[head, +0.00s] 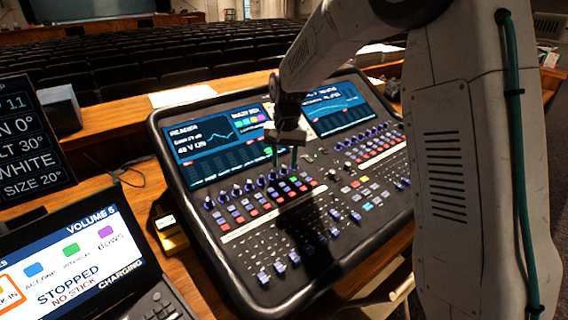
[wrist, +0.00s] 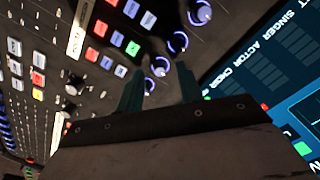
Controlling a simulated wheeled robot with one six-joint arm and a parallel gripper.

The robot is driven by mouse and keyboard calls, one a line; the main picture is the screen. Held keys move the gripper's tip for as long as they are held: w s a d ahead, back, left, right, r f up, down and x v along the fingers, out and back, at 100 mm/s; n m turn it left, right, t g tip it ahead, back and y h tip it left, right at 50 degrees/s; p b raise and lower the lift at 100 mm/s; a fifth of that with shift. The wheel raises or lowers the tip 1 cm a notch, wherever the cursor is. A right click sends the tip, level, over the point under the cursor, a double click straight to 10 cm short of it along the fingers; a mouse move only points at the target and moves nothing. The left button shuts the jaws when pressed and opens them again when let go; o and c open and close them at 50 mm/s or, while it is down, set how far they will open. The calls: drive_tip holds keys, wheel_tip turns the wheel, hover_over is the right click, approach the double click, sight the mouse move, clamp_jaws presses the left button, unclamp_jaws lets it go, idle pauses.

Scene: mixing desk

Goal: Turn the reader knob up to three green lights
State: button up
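The mixing desk (head: 235,250) has a row of knobs with blue-lit rings below its screens. My gripper (head: 285,168) is low over this row, under the left screen, its two dark green fingers apart. In the wrist view my gripper (wrist: 159,74) is open, with a ringed knob (wrist: 160,65) showing between its fingertips; whether they touch it I cannot tell. Other ringed knobs (wrist: 200,12) lie beyond. The left screen (head: 205,140) reads READER. I cannot read which knob is the reader's. A small green light (wrist: 207,97) shows beside the right finger.
Lit buttons (head: 250,210) and faders (head: 279,267) fill the desk's front. A second screen (head: 335,108) is at its right. A laptop (head: 75,265) reading STOPPED and a dark text display (head: 32,140) stand at left. A small yellow box (head: 170,236) sits beside the desk. Seats lie beyond.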

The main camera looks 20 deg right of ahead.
drive_tip(key=shift+f, duration=0.7)
clamp_jaws()
drive_tip(key=shift+m, duration=2.8)
drive_tip(key=shift+y, duration=0.3)
